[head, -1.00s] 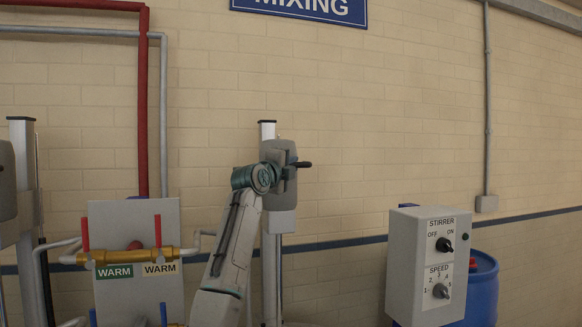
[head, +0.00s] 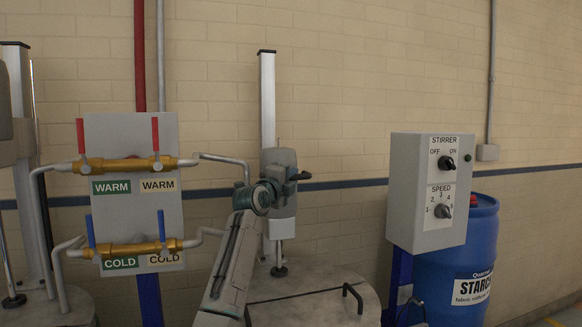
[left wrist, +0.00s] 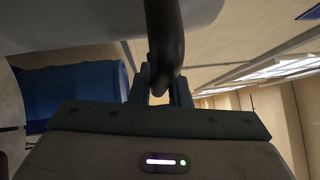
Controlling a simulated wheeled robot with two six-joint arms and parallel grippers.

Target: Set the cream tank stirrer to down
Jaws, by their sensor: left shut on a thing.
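The stirrer head (head: 284,222), a pale housing on a tall upright post (head: 267,95), stands well below the post's top, above the round cream tank lid (head: 320,287). A thin shaft runs from it down to the lid. My left gripper (head: 293,177) is shut on the dark handle (head: 304,175) at the housing's right side. In the left wrist view the fingers (left wrist: 162,92) close around the black handle (left wrist: 165,35). My arm hides part of the housing and post. My right gripper is not in view.
A grey control box (head: 405,190) with STIRRER and SPEED knobs stands right, before a blue starch drum (head: 450,275). Left is a panel (head: 115,135) with brass warm and cold valves. Another post (head: 20,110) stands at the far left.

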